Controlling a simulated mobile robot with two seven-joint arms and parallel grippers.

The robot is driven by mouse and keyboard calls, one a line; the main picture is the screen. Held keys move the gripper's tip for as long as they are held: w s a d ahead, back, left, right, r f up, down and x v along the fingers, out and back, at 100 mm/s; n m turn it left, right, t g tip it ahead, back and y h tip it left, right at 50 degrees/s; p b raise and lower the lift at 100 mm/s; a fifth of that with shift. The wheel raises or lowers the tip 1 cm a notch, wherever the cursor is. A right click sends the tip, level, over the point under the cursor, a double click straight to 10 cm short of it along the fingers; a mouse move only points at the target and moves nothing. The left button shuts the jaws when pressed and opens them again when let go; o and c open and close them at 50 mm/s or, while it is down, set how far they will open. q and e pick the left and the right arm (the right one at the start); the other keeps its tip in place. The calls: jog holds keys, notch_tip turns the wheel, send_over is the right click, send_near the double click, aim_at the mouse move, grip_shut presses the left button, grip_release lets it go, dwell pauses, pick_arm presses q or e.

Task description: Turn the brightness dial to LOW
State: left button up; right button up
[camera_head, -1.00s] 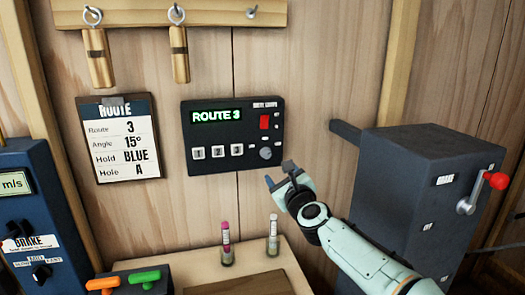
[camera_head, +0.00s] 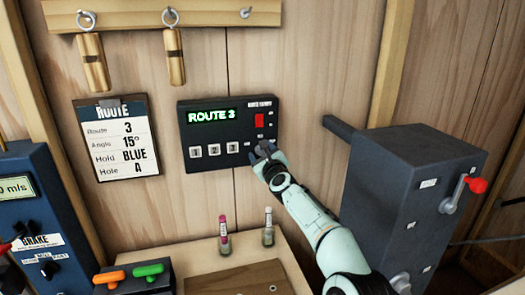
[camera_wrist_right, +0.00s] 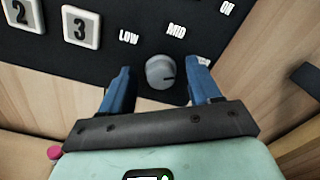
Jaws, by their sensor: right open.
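The brightness dial (camera_wrist_right: 160,72) is a round grey knob on the dark route panel (camera_head: 215,110). In the right wrist view, LOW (camera_wrist_right: 128,38) is printed up and left of the dial and MID (camera_wrist_right: 177,30) above it. A third label at its right is partly hidden by a finger. The dial's dark mark points to the right. My right gripper (camera_wrist_right: 158,82) is open, its blue fingers on either side of the dial, with no clear contact visible. In the head view my right gripper (camera_head: 262,152) covers the dial. My left gripper is not in view.
The panel display reads ROUTE 3, with number buttons (camera_head: 214,150) and a red switch (camera_head: 259,120). A route card (camera_head: 118,140) hangs at left. A dark box with a red-knobbed lever (camera_head: 477,185) stands right. Two small vials (camera_head: 224,240) stand on the ledge below.

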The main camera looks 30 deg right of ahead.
jog(key=shift+s, duration=0.1)
jog(key=c, duration=1)
jog(key=n, duration=0.5)
jog(key=shift+n, duration=0.3)
jog(key=n, duration=1.2)
jog(key=shift+f+n, duration=0.15)
jog(key=shift+n, duration=0.25)
jog(key=n, duration=0.5)
jog(key=shift+n, duration=0.3)
